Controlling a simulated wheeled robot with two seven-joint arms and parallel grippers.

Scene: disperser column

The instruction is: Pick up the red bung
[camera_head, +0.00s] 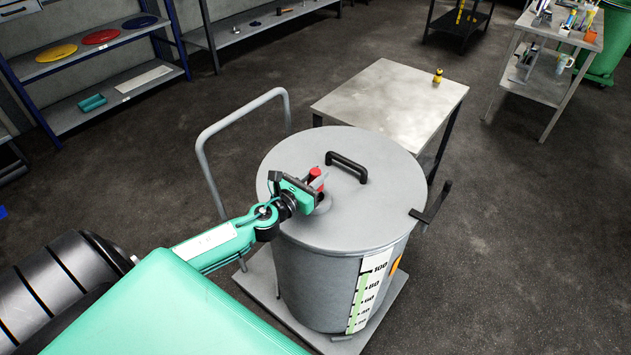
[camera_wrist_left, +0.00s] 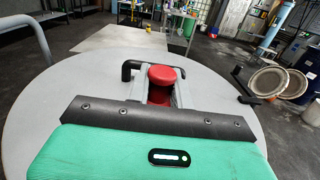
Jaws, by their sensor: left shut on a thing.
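The red bung (camera_head: 315,174) is at the lid of the grey drum, left of the black lid handle. My left gripper (camera_head: 313,183) is shut on it, low over the lid. In the left wrist view the bung's red top (camera_wrist_left: 162,75) shows between the fingers, with the black handle (camera_wrist_left: 128,70) behind it. The bung's lower end is hidden, so I cannot tell whether it sits in its hole. My right gripper is not in view.
The grey drum (camera_head: 330,270) stands on a trolley with a tube handle (camera_head: 200,150) at its left. A lever (camera_head: 432,205) sticks out at the right. Behind is a metal table (camera_head: 385,92) with a small yellow object (camera_head: 438,76). Open floor lies to the right.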

